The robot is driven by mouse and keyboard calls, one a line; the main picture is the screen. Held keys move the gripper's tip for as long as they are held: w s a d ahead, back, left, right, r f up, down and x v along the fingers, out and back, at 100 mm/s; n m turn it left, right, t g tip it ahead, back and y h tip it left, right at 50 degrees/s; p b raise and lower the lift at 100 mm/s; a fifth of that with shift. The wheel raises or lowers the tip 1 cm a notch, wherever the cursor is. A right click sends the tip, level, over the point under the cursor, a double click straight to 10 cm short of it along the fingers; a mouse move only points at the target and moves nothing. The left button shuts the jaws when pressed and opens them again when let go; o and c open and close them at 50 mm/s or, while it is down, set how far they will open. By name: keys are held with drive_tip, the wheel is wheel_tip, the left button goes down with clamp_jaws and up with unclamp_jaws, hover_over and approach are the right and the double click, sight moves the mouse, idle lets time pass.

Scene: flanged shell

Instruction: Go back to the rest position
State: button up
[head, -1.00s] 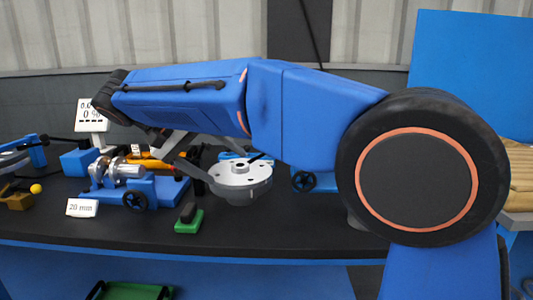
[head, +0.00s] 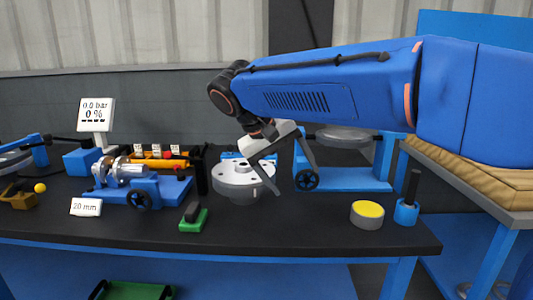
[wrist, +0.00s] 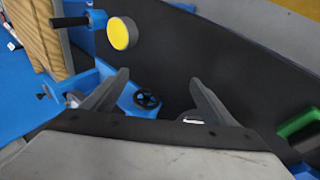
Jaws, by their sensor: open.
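My gripper (head: 297,178) hangs from my blue arm, right of the centre of the bench in the head view. Its two grey fingers are spread, with nothing seen between them. In the wrist view my gripper (wrist: 158,88) also shows its fingers apart. The round silver flanged shell (head: 236,182) stands on the black bench, with holes in its top. In the head view one finger overlaps its right edge; I cannot tell the gap in depth.
A blue stand with a black handwheel (head: 307,180) is behind the gripper. A yellow-topped cylinder (head: 367,214) and a blue holder with a black handle (head: 407,208) stand at right. A green block (head: 194,219) and a blue fixture (head: 140,188) are at left. The front middle is clear.

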drive_tip(key=s+d+f+y, duration=0.2)
drive_tip(key=s+d+f, duration=0.15)
drive_tip(key=d, duration=0.55)
drive_tip(key=s+d+f+m+t+y, duration=0.1)
drive_tip(key=s+d+f+y, duration=0.1)
drive_tip(key=s+d+f, duration=0.5)
drive_tip(key=s+d+f+m+y, duration=0.1)
drive_tip(key=s+d+f, duration=0.5)
drive_tip(key=s+f, duration=0.3)
drive_tip(key=s, duration=0.3)
drive_tip(key=shift+s+d+f+t+y, duration=0.15)
drive_tip(key=shift+d+f+t+y, duration=0.1)
drive_tip(key=shift+d+t+y, duration=0.15)
